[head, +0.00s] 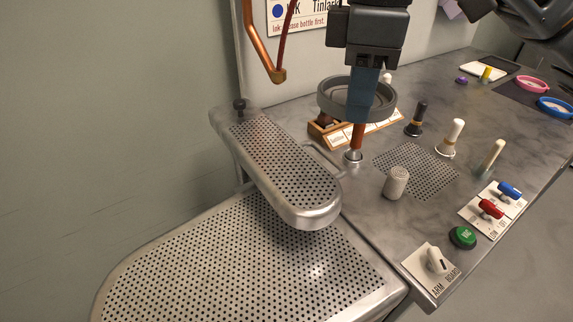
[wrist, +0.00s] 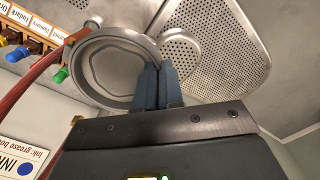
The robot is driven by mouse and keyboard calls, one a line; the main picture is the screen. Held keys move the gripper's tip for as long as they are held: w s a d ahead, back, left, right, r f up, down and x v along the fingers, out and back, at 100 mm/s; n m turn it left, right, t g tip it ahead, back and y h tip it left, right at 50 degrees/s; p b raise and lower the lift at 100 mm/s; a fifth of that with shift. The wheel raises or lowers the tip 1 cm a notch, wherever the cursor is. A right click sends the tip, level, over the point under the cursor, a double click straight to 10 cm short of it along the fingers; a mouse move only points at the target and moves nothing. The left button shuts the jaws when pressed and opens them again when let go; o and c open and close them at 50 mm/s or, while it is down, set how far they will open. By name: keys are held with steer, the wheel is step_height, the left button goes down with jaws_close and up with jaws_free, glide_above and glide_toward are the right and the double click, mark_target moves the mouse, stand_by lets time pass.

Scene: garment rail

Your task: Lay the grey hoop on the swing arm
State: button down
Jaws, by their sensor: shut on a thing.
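My gripper (head: 361,100) is shut on the grey hoop (head: 328,103), with its blue fingers pinching one side of the rim. The hoop is roughly level in the air above the marble counter, right of the swing arm. The swing arm (head: 285,165) is a narrow perforated metal board with a rounded end, above a larger perforated board. In the wrist view the fingers (wrist: 160,84) grip the right side of the hoop (wrist: 82,72). Perforated metal (wrist: 220,40) shows beyond it; no contact is visible.
A copper pipe (head: 262,50) with a dark red hose hangs behind the swing arm. The counter holds a wooden rack (head: 323,130), a grey cylinder (head: 396,183), several upright pegs, switches and a green button (head: 463,237). The larger perforated board (head: 240,265) is bare.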

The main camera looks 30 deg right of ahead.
glide_above(277, 182)
step_height(277, 182, down, 6)
steer(key=shift+s+d+f, duration=0.1)
steer(key=shift+f, duration=2)
steer(key=shift+f, duration=0.15)
steer(key=c, duration=1.7)
jaws_free()
steer(key=o, duration=0.4)
steer(key=shift+o, duration=0.2)
step_height(277, 182, up, 12)
steer(key=shift+p, duration=0.4)
